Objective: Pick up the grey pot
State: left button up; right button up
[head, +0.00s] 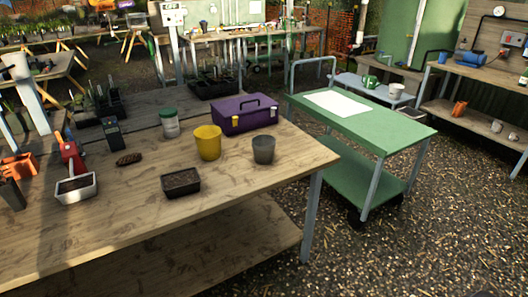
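The grey pot (264,150) stands upright on the wooden table (120,236), near its right end. It is a small, dark grey cup shape, wider at the rim. A yellow pot (208,142) stands to its left, with a gap between them. Neither of my grippers shows in the head view.
A black tray of soil (180,183) lies front left of the pots. A lidded jar (170,123), a brown brush-like item (129,159) and a white soil tray (76,188) are further left. A green cart (375,125) stands right of the table. Gravel floor (420,235) is open at right.

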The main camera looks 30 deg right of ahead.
aim_at(263, 145)
jog(key=i+l, duration=0.3)
jog(key=i+l+z, duration=0.15)
jog(key=i+l, duration=0.15)
jog(key=i, duration=0.25)
